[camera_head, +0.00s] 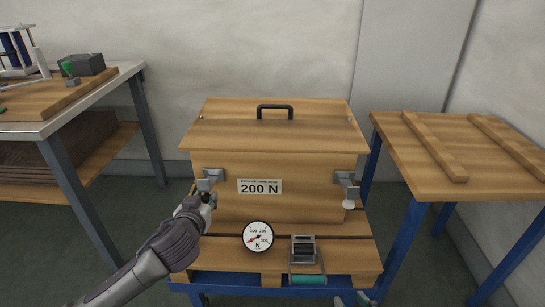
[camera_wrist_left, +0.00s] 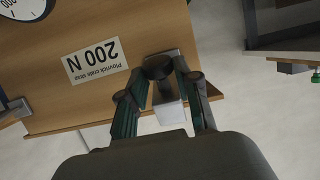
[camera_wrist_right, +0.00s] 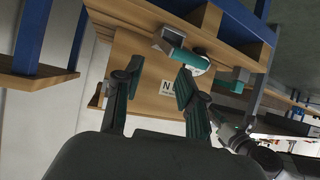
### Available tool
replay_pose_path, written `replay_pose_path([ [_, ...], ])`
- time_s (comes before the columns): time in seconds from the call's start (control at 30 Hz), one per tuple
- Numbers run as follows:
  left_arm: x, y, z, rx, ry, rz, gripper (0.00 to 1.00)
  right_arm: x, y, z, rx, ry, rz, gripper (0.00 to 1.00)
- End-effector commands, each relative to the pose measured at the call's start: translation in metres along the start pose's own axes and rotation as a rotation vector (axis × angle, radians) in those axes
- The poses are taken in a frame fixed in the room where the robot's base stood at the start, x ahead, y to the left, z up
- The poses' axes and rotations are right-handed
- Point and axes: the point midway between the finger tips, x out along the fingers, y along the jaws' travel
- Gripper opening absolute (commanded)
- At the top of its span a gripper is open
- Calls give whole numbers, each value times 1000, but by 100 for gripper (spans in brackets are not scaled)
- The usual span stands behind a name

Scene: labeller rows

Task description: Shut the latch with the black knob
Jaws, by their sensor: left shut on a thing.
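A wooden crate (camera_head: 285,205) with a closed lid carries a grey metal latch (camera_head: 208,178) at its left and a second latch (camera_head: 346,180) with a white knob (camera_head: 348,204) at its right. My left gripper (camera_head: 209,198) is at the left latch, shut on the black knob (camera_wrist_left: 158,66), which shows between its fingertips in the left wrist view. The pale metal of that latch (camera_wrist_left: 168,112) lies between the fingers. The gripper hides most of the knob in the head view. My right gripper (camera_wrist_right: 158,72) is open and empty, low in front of the crate.
A round gauge (camera_head: 258,236) and a metal device with a green handle (camera_head: 303,250) sit at the crate's front. A 200 N label (camera_head: 260,186) is between the latches. A workbench (camera_head: 100,100) stands left, a wooden table (camera_head: 470,185) right.

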Motion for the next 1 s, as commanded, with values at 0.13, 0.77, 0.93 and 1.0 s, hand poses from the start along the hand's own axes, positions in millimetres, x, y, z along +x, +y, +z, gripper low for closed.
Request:
replay_pose_path([
  [0.13, 0, -2, -5, 0, -1, -3, 4, -4, 2, 8, 0, -55, 4, 40],
  [0.77, 0, -2, -9, -1, -27, -4, 4, -22, 7, 47, 4, -289, 17, 40],
  [0.93, 0, -2, -9, -1, -35, -4, 4, -29, 9, 57, 5, -352, 20, 40],
  [1.0, 0, -2, -10, -1, -38, -3, 4, -32, 9, 61, 6, -378, 22, 40],
])
